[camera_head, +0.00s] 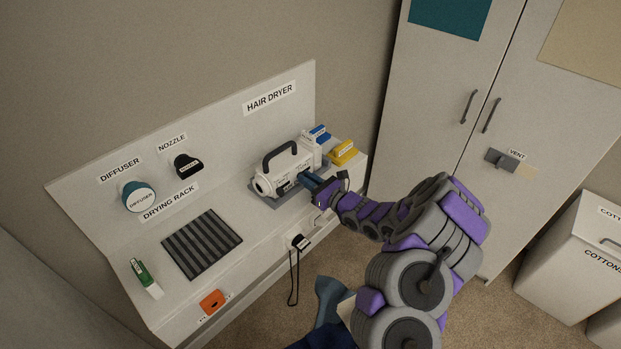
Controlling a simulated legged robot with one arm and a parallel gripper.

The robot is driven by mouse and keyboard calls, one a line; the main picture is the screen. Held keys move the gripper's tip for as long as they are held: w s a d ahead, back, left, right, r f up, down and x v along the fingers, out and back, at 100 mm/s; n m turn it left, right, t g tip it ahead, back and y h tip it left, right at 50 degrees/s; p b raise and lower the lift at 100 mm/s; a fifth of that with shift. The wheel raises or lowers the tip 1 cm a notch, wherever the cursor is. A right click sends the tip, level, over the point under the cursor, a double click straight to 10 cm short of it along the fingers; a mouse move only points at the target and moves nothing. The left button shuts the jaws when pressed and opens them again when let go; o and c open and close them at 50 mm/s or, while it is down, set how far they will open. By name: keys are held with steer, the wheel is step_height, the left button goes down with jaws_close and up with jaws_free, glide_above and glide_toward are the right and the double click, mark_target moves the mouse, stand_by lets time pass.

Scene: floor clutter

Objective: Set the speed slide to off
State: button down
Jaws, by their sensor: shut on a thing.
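A white hair dryer (262,184) with a dark carry handle lies on a grey mat on the white bench, under the HAIR DRYER sign. Dark controls show on its near side.
A black drying rack (202,244), a diffuser (139,198) and a nozzle (187,165) are to the left. A black cord (293,278) hangs at the bench front.

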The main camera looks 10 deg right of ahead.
steer(key=c, duration=1.1)
jaws_free()
steer(key=shift+p+v, duration=1.85)
steer(key=shift+v, duration=6.85)
